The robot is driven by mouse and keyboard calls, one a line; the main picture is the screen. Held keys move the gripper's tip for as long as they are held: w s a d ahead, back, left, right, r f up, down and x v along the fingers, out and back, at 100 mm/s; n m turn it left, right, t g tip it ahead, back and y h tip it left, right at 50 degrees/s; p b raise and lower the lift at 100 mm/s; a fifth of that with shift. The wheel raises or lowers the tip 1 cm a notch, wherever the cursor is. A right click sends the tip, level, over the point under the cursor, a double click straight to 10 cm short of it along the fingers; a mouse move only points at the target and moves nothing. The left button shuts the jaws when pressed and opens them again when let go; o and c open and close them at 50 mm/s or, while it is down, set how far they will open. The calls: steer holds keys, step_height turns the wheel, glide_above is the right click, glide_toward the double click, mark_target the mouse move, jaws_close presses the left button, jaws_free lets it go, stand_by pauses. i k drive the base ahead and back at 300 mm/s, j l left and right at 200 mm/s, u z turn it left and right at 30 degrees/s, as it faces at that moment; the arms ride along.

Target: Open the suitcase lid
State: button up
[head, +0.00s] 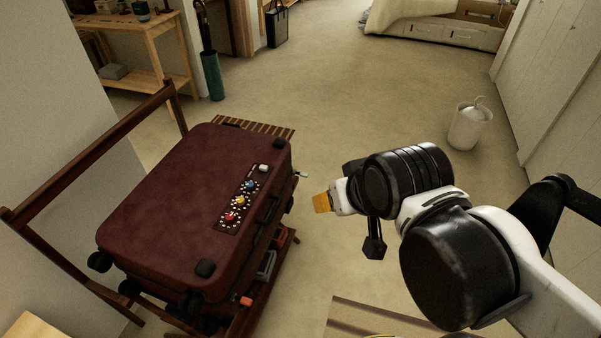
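The dark red suitcase (170,205) lies flat at the left of the head view, with its lid down. A strip (222,224) on the lid carries small red, yellow, blue and white pieces. A handle shows on the side facing my arm, and a grey part (266,266) and a small orange part (246,301) show low on that side. My gripper (321,202) is to the right of the suitcase, apart from it, with an orange tip pointing left. The view does not show whether its fingers are open or shut.
The suitcase rests on a dark wooden rack (95,153) with a raised rail along the left wall. A white bin (468,127) stands at the right. A wooden shelf (150,50) and a green umbrella holder (212,76) stand behind. The middle floor is clear.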

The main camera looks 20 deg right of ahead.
mark_target(172, 232)
steer(key=i+l+u, duration=0.65)
steer(key=l, duration=0.25)
steer(key=i+l+u, duration=0.1)
steer(key=l+u, duration=0.25)
steer(key=l, duration=0.15)
steer(key=i+l+u, duration=0.1)
steer(key=l+u, duration=0.2)
steer(key=l, duration=0.25)
steer(key=l+u, duration=0.35)
steer(key=l, duration=0.25)
steer(key=l+u, duration=0.3)
steer(key=l, duration=0.3)
steer(key=i+l, duration=0.05)
